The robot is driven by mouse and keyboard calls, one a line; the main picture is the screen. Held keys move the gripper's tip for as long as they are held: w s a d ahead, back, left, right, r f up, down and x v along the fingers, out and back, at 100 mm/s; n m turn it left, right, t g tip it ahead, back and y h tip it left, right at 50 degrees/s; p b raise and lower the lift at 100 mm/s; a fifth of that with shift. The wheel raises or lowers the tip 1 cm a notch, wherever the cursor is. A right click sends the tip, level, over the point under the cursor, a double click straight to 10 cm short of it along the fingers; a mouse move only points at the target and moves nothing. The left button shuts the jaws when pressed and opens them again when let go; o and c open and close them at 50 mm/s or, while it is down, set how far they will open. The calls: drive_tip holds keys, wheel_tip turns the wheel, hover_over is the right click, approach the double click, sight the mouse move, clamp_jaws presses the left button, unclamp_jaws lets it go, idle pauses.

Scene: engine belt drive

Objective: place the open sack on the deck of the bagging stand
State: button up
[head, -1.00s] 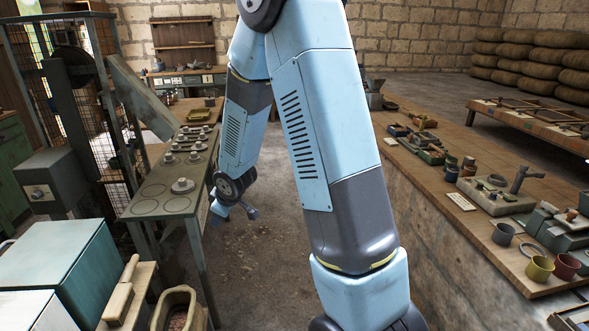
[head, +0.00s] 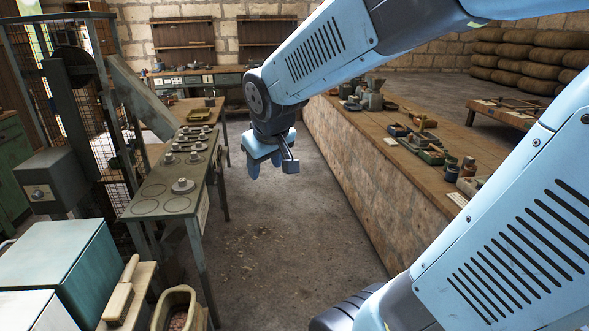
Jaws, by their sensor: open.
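My gripper (head: 272,166) hangs in mid-air over the open floor, between the long green bench on the left and the brick-sided counter on the right. It points downward, its fingers are apart and I see nothing between them. I cannot make out an open sack anywhere in the head view. I cannot tell which piece of furniture, if any in view, is the bagging stand. My arm covers part of the right side.
The green bench (head: 160,205) carries several small metal parts. The counter (head: 385,150) holds tools and pots. Sack-like bundles (head: 515,60) are stacked at the back right. A tub (head: 178,308) and a teal box (head: 60,260) stand at the front left. The floor between is clear.

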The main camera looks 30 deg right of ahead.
drive_tip(key=s+r+m, duration=0.2)
drive_tip(key=s+r, duration=0.2)
drive_tip(key=s, duration=0.8)
drive_tip(key=shift+d+g+y, duration=0.3)
drive_tip(key=shift+d+y, duration=0.1)
drive_tip(key=shift+c, duration=0.2)
drive_tip(key=shift+c, duration=0.8)
drive_tip(key=shift+w+a, duration=0.1)
drive_tip(key=shift+w, duration=0.05)
